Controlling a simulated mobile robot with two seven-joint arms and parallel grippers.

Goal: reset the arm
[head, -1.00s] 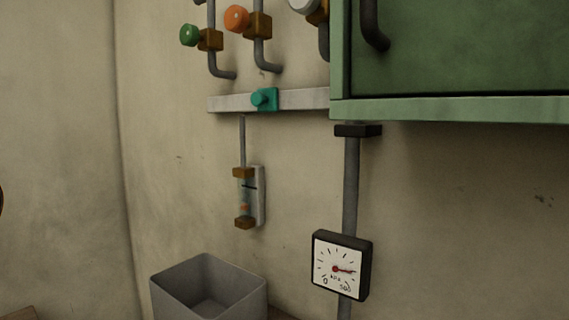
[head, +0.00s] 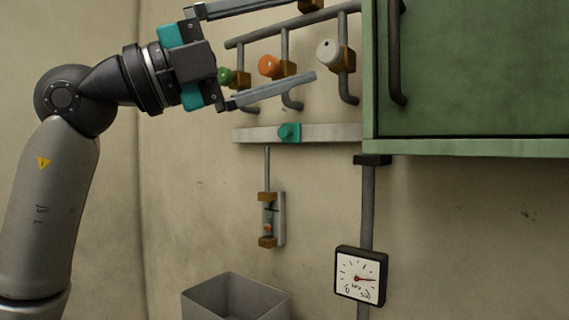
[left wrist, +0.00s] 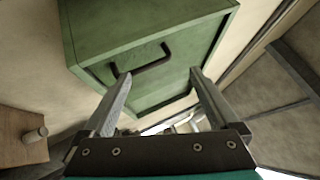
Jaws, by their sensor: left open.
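My left gripper (head: 308,38) reaches in from the left, raised in front of the valve pipes. Its two long fingers are spread wide with nothing between them. In the left wrist view my left gripper (left wrist: 160,76) is also open and empty, and it faces the green cabinet (left wrist: 140,35) with its dark handle. That green cabinet (head: 470,80) hangs at the upper right in the head view, right of the fingers. My right gripper is in neither view.
Green (head: 226,76), orange (head: 268,66) and white (head: 328,53) knobs sit on pipes by the fingers. Below are a rail with a teal slider (head: 289,133), a small sight tube (head: 268,220), a gauge (head: 360,277) and a grey bin (head: 230,297).

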